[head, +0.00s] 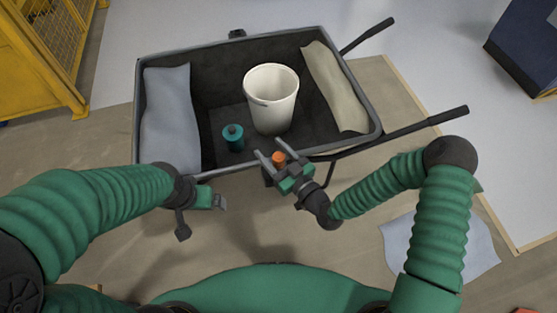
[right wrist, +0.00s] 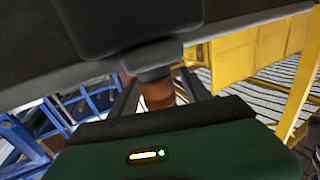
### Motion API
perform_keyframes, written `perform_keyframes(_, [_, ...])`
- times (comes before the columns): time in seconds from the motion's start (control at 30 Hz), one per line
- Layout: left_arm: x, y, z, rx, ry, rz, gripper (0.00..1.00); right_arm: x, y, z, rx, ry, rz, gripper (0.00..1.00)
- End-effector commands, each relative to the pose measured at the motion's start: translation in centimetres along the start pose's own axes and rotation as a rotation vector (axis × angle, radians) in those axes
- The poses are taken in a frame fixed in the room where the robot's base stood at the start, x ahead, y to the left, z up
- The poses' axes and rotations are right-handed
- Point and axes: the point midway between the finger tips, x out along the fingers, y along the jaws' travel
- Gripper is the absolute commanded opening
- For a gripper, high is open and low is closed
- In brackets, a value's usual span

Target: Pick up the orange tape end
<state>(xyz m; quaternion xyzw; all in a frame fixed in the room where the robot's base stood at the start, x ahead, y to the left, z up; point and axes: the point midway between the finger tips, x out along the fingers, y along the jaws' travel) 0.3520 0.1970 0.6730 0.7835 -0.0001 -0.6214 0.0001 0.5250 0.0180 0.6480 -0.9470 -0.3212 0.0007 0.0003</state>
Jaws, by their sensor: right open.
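The orange tape end (head: 279,158) is a short orange cylinder just outside the front rim of the dark cart tub. My right gripper (head: 270,148) is open, with one finger on either side of it in the head view. In the right wrist view the tape end (right wrist: 158,94) is a shaded orange-brown cylinder below a grey collar. The open right fingers (right wrist: 158,88) stand on both sides of it; I cannot tell whether they touch it. My left gripper (head: 219,202) is near the tub's front left corner, apart from the tape end; its jaws are not clear.
The tub (head: 215,165) holds a white bucket (head: 272,100), a teal bottle (head: 233,138), a grey-blue cloth (head: 168,115) and a beige cloth (head: 335,85). Dark handles (head: 430,121) stick out right. A yellow cage (head: 45,60) stands at left. A pale sheet (head: 450,250) lies on the floor.

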Motion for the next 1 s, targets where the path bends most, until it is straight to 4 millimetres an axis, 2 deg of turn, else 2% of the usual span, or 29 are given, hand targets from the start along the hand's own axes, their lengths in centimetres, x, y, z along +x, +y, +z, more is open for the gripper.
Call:
perform_keyframes(0.07, [-0.02, 0.0, -0.01, 0.0, 0.0, 0.0, 0.95, -0.02, 0.01, -0.01, 0.0, 0.0, 0.0, 0.49])
perform_keyframes(0.43, [-0.02, 0.0, 0.0, 0.0, 0.0, 0.0, 0.95, -0.05, 0.04, 0.02, 0.0, 0.0, 0.001, 0.01])
perform_keyframes(0.83, [-0.09, 0.0, -0.03, 0.0, 0.0, 0.0, 0.95, -0.02, 0.07, -0.06, -0.001, 0.0, 0.001, 0.0])
perform_keyframes(1.0, [-0.73, 0.0, -0.17, 0.0, 0.0, 0.0, 0.95, 0.38, 0.23, -0.89, -0.002, 0.001, 0.0, 0.0])
